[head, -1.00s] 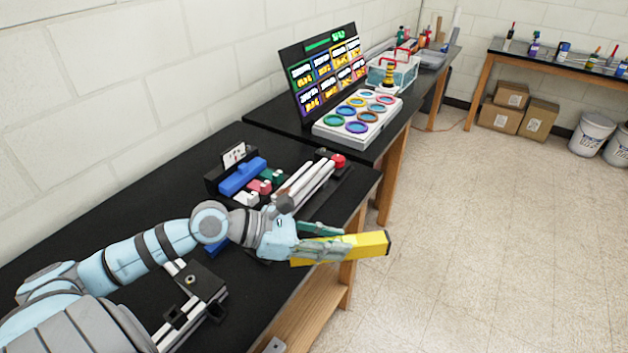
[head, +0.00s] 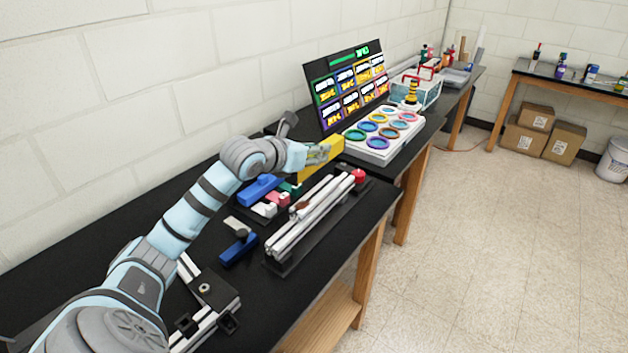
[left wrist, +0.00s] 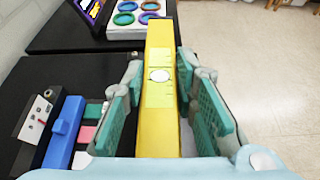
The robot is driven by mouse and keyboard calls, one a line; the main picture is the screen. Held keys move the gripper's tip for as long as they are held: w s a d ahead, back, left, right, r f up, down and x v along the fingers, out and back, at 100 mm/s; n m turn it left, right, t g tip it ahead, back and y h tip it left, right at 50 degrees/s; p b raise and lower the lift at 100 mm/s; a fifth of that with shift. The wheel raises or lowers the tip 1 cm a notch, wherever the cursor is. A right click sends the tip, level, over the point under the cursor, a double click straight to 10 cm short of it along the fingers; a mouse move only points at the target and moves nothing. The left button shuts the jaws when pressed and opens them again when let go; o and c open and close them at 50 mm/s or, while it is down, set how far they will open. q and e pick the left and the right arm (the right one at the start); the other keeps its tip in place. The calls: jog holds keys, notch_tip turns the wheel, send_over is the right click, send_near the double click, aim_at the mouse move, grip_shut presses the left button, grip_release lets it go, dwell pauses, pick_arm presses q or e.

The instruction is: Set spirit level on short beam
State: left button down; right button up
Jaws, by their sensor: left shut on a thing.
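The yellow spirit level (head: 308,171) is in my left gripper (head: 319,154), held above the far part of the near bench. In the left wrist view the level (left wrist: 160,45) points away from me between the teal finger pads of the gripper (left wrist: 160,95), with a round white mark on its top face. Silver extrusion beams (head: 312,215) lie side by side on a black base, nearer me than the level. More silver extrusion with black brackets (head: 207,292) lies at the bench's near left, partly hidden by my arm. I cannot tell which piece is the short beam.
A blue block (head: 250,188) and small red, white and green parts lie beneath my gripper. A blue-handled tool (head: 238,249) lies on the bench. A red knob (head: 359,176) stands at the beams' far end. Beyond are a white tray with coloured rings (head: 380,137) and a display board (head: 347,82).

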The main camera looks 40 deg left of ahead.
pick_arm(q)
notch_tip(320, 180, down, 7)
jog(key=shift+d+f, duration=0.1)
jog(key=shift+f, duration=0.1)
jog(key=shift+f, duration=0.1)
jog(key=shift+f+b, duration=0.35)
jog(key=shift+f, duration=0.05)
jog(key=c, duration=1.3)
grip_release()
jog(key=shift+r, duration=0.1)
